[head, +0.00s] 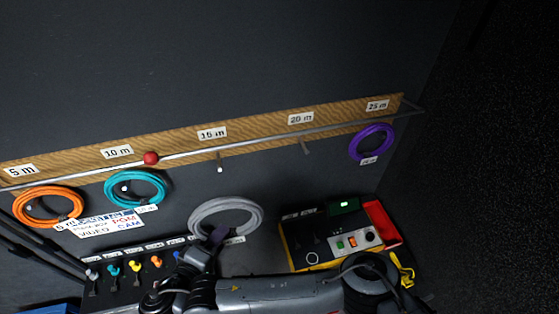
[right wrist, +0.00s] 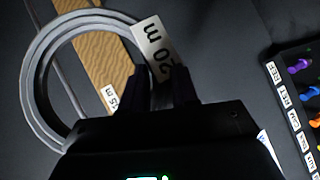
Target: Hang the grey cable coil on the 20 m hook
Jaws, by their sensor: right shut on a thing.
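The grey cable coil (head: 226,204) hangs in the air in front of the wall, below the 15 m hook (head: 220,168). My right gripper (head: 218,234) is shut on the lower part of the coil, by its tag. In the right wrist view the coil (right wrist: 32,85) fills the left side, and its white "20 m" tag (right wrist: 153,45) shows at the fingers (right wrist: 160,85). The 20 m hook (head: 306,149) is bare, below the "20 m" label (head: 301,118), up and to the right of the coil. My left gripper is not in view.
A metal rail (head: 250,143) with a red ball (head: 151,158) runs before the wooden label board. Orange (head: 48,190), teal (head: 134,174) and purple (head: 371,128) coils hang at 5 m, 10 m and 25 m. A yellow-edged control box (head: 290,250) stands lower right.

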